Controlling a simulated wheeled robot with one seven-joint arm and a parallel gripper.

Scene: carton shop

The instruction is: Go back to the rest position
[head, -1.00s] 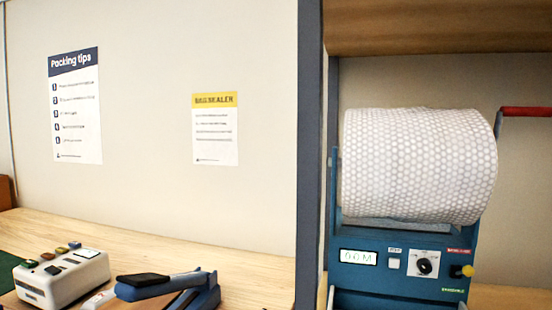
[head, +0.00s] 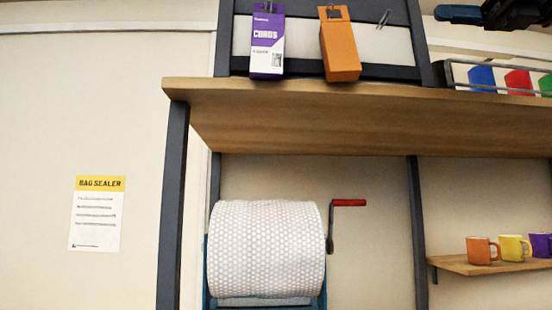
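A wooden shelf (head: 300,120) on dark posts spans the upper right. Coloured mugs (head: 482,250) stand on a small shelf at right. A bag sealer poster (head: 98,213) is on the wall.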

